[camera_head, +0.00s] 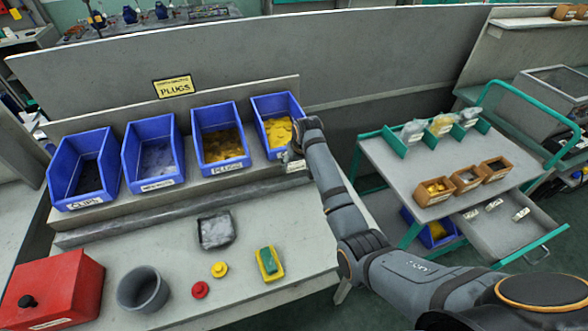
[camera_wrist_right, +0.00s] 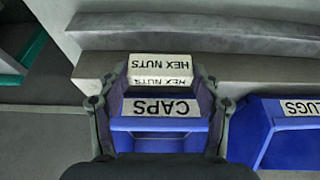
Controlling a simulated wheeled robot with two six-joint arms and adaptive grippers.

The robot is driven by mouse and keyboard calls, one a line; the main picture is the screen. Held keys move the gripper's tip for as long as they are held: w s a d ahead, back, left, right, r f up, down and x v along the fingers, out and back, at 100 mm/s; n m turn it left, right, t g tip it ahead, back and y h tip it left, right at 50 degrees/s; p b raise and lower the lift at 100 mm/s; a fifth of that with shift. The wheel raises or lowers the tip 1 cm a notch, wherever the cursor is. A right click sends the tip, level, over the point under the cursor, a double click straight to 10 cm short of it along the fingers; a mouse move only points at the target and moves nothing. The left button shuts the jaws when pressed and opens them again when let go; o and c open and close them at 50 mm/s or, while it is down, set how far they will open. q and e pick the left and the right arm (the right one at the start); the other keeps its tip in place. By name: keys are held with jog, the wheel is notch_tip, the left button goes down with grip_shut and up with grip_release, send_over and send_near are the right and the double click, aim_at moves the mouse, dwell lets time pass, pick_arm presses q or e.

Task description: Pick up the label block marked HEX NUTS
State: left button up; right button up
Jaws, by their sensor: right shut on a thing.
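The white label block marked HEX NUTS (camera_wrist_right: 160,66) is between the fingertips of my right gripper (camera_wrist_right: 158,78) in the right wrist view, its lettering upside down there. The gripper is shut on it. Just below it in that view is the CAPS label (camera_wrist_right: 160,107) on a blue bin (camera_wrist_right: 155,124). In the head view my right gripper (camera_head: 294,150) is at the front of the rightmost blue bin (camera_head: 262,104), and the arm hides part of that area. My left gripper is not in view.
More blue bins (camera_head: 158,133) stand in a row to the left on the shelf. A red box (camera_head: 68,285), a grey cup (camera_head: 143,290) and a green-and-yellow block (camera_head: 270,264) are on the bench. A cart (camera_head: 405,183) with small bins stands right of my arm.

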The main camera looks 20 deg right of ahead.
jog(key=s+d+r+b, duration=0.1)
jog(key=s+d+r, duration=0.2)
jog(key=s+r, duration=0.5)
jog(key=s, duration=0.4)
jog(key=shift+s+r+b, duration=0.15)
jog(key=shift+r+b, duration=0.1)
jog(key=shift+b, duration=0.15)
